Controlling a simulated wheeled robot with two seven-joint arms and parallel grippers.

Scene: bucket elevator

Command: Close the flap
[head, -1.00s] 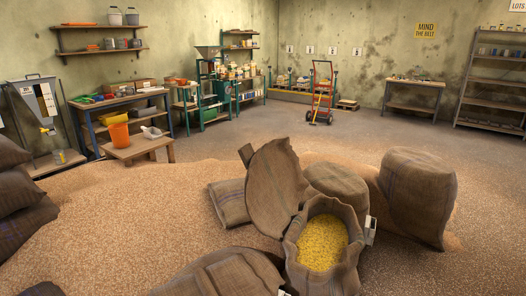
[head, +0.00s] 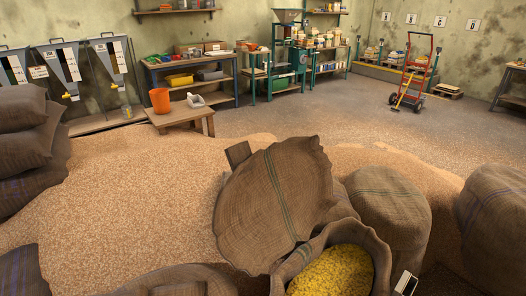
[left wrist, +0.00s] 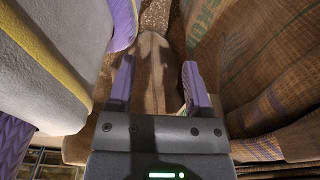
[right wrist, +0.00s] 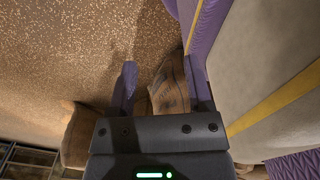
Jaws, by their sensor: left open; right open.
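I cannot tell for sure which part is the flap. Three wall hoppers (head: 62,68) with clear fronts and yellow parts at their outlets stand at the far left in the head view; a flap on them is too small to make out. My left gripper (left wrist: 156,72) shows in the left wrist view with its purple fingers apart and nothing between them but a sack beyond. My right gripper (right wrist: 160,75) shows in the right wrist view, open and empty above the grain-covered floor. Neither gripper shows in the head view, and both are far from the hoppers.
An open sack of yellow grain (head: 335,272) and other full sacks (head: 390,210) stand close in front. Stacked sacks (head: 28,135) are at left. A low wooden bench (head: 180,115) holds an orange bucket (head: 160,100). Spilled grain (head: 130,190) covers the floor; bare floor lies beyond.

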